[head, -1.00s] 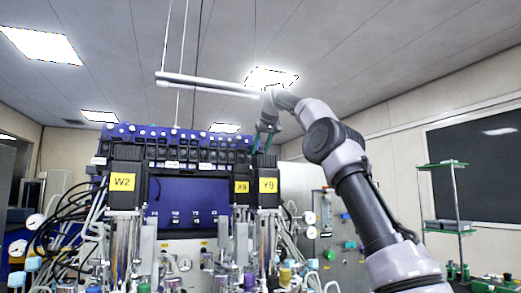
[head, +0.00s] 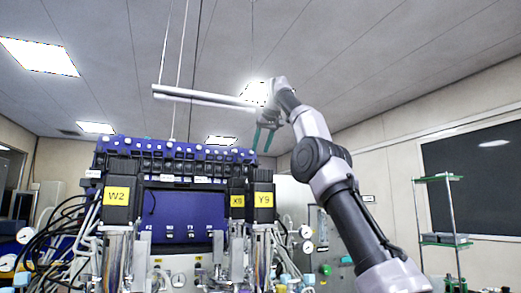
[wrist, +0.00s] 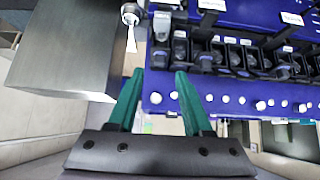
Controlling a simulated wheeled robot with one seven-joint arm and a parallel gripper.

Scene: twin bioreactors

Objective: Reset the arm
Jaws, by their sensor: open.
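My gripper (head: 263,138) hangs from my raised arm in the head view, right of the top of the blue bioreactor rack (head: 185,208). Its green fingers point down. In the wrist view my gripper (wrist: 160,85) shows two green fingers spread apart with nothing between them. The blue rack top (wrist: 255,100), with white knobs and a row of black modules (wrist: 235,57), lies beyond the fingers and to their right.
Black motor units labelled W2 (head: 117,195), X9 (head: 237,200) and Y9 (head: 264,198) stand before the rack. A white rail (head: 205,97) hangs from the ceiling close to my wrist. A glass shelf stand (head: 446,240) is at right. Space above the rack is mostly open.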

